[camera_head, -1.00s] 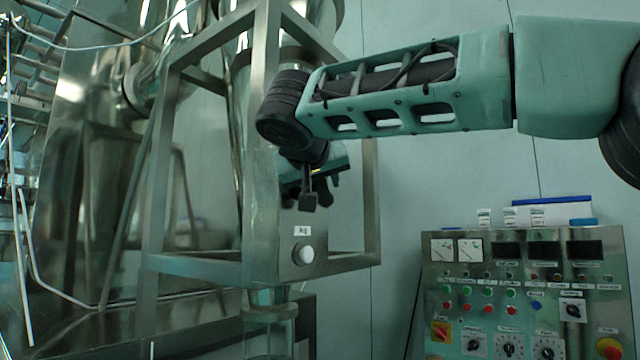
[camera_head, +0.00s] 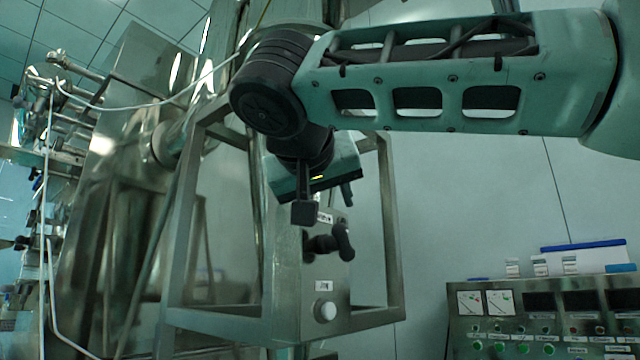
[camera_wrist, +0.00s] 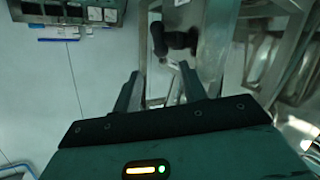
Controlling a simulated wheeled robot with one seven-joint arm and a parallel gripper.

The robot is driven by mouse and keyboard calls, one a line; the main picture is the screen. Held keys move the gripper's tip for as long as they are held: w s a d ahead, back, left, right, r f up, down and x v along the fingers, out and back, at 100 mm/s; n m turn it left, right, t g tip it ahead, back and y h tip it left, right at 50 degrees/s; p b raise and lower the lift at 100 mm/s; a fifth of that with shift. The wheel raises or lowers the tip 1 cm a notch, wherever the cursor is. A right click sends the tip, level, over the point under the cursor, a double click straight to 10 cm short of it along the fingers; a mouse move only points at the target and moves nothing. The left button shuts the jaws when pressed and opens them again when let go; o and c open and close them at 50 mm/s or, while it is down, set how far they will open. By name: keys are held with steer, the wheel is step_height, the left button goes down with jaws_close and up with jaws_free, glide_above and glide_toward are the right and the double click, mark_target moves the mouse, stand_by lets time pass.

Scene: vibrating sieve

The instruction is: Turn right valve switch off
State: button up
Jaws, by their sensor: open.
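The valve switch (camera_head: 330,242) is a black handle on the narrow steel front panel of a metal frame, with a knob-like end at its right. My gripper (camera_head: 327,203) is open, just above the switch in the head view, fingers pointing down. In the wrist view the open fingers (camera_wrist: 160,75) have nothing between them. The black switch (camera_wrist: 172,40) shows beyond the fingertips there, apart from them. The far finger is partly hidden in the head view.
A white round button (camera_head: 325,311) sits below the switch. Steel frame bars (camera_head: 392,230) stand around it. A control panel (camera_head: 545,318) with buttons and gauges is at lower right; it also shows in the wrist view (camera_wrist: 70,12). Bare wall lies between.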

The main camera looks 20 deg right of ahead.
steer(key=shift+v, duration=2.25)
steer(key=shift+f, duration=0.15)
steer(key=s+a+f+n+g+y+p, duration=0.1)
steer(key=a+f+n+g+y+p, duration=0.3)
steer(key=f, duration=0.7)
steer(key=s+d+f+n+g+p, duration=0.1)
steer(key=f+n+g+p, duration=0.3)
steer(key=f, duration=0.7)
steer(key=s+d+f+n+g+y+p, duration=0.1)
steer(key=s+d+f+g+y+p, duration=0.1)
steer(key=s+f, duration=0.6)
steer(key=s+d+f+n+g+y+p, duration=0.1)
steer(key=s+d+f+g+p, duration=0.1)
steer(key=s+f, duration=0.6)
steer(key=shift+d+f+g+y, duration=0.4)
steer(key=shift+d+f+g, duration=0.2)
steer(key=shift+d, duration=0.15)
